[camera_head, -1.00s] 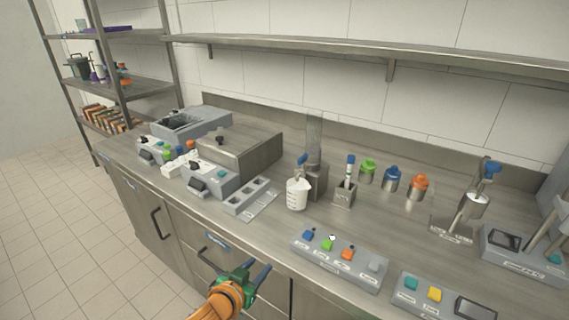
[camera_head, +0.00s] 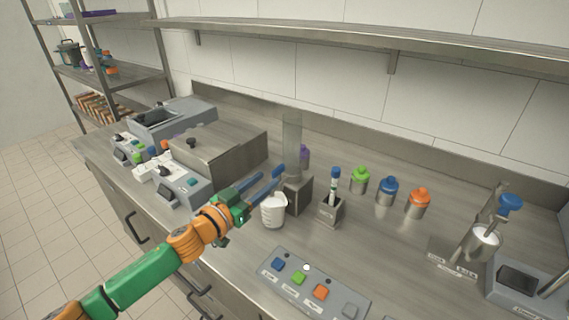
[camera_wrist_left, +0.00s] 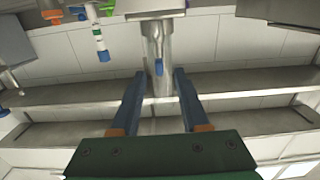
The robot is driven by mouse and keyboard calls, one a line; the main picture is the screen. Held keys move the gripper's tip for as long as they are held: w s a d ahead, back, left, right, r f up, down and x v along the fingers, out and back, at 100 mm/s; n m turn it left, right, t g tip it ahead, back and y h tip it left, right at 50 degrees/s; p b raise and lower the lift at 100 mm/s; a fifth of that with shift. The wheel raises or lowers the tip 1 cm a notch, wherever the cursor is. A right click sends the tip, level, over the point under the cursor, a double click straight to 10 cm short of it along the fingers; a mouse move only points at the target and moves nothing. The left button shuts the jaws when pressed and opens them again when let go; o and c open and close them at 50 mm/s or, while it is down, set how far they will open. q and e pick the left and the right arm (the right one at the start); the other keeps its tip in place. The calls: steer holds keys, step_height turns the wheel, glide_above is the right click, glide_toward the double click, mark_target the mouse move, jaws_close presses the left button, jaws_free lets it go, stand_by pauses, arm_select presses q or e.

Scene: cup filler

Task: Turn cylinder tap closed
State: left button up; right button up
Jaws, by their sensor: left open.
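The cylinder (camera_head: 292,145) is a tall clear tube standing on a grey metal block (camera_head: 298,193); its blue tap (camera_head: 279,170) sits low on its front. A white measuring cup (camera_head: 273,211) stands on the counter below the tap. My left gripper (camera_head: 268,180) is open, its two blue fingers reaching to the tap above the cup. In the wrist view, the cylinder (camera_wrist_left: 155,42) and blue tap (camera_wrist_left: 158,69) lie in the gap between the spread fingertips (camera_wrist_left: 159,76). The head view does not clearly show whether the fingers touch the tap. My right gripper is out of view.
A button panel (camera_head: 325,288) lies at the counter's front. A holder (camera_head: 330,211) with a blue-capped tube stands right of the cylinder. Green (camera_head: 360,181), blue (camera_head: 386,191) and orange (camera_head: 418,203) capped bottles stand behind. Grey machines (camera_head: 183,180) fill the left.

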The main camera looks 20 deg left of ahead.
mark_target(273, 173)
arm_select(q)
steer(key=x, duration=0.4)
steer(key=shift+w+d+r, duration=0.1)
steer(key=shift+w+r, duration=0.05)
steer(key=shift+r, duration=0.2)
steer(key=shift+w+d+f, duration=0.1)
steer(key=shift+w+d, duration=0.05)
steer(key=shift+w, duration=0.1)
steer(key=shift+s, duration=0.2)
steer(key=shift+c, duration=0.9)
jaws_close()
